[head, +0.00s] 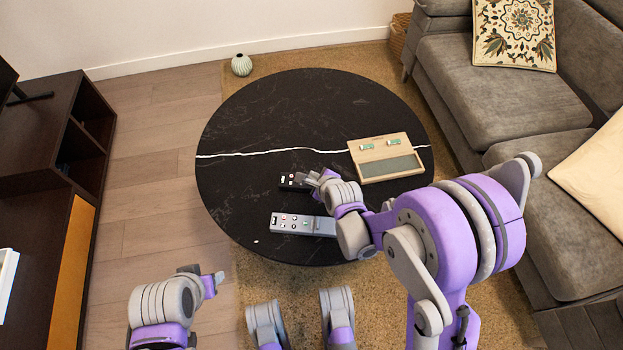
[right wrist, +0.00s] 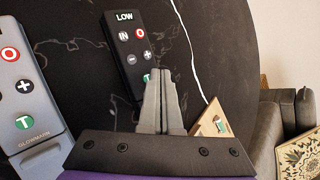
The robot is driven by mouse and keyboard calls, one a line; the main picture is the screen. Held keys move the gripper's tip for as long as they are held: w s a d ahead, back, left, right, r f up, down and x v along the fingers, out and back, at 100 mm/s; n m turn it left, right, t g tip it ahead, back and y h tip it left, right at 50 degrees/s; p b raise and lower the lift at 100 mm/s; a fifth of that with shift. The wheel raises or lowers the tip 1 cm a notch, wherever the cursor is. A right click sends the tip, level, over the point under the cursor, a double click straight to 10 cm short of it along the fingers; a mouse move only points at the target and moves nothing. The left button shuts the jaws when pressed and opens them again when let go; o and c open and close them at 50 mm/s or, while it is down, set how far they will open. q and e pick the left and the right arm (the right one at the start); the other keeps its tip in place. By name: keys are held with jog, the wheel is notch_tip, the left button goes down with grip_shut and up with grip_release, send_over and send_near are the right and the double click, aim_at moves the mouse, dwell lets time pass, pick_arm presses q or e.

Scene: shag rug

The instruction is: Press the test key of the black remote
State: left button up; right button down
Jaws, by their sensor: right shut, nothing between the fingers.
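The black remote (head: 291,181) lies on the round black table, its near end hidden behind my right gripper (head: 318,179). In the right wrist view the black remote (right wrist: 127,42) shows a LOW label, an IN key, a red O key, minus and plus keys, and a green T key (right wrist: 147,78). My right gripper (right wrist: 160,74) is shut and empty. Its fingertips appear beside the T key and partly cover it; I cannot tell whether they touch. My left gripper (head: 213,282) is low at the left, away from the table; its jaws are unclear.
A grey remote (head: 290,223) lies nearer on the table (head: 250,120); it also shows in the right wrist view (right wrist: 12,90). A wooden holder (head: 375,150) with small green-marked pieces stands to the right. A sofa (head: 490,90) is at right, a dark cabinet (head: 40,150) at left.

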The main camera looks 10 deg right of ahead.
jog(key=shift+r, duration=0.25)
notch_tip(320, 180, up, 5)
jog(key=p, duration=0.4)
jog(key=shift+f, duration=0.1)
dwell(0.3)
dwell(0.5)
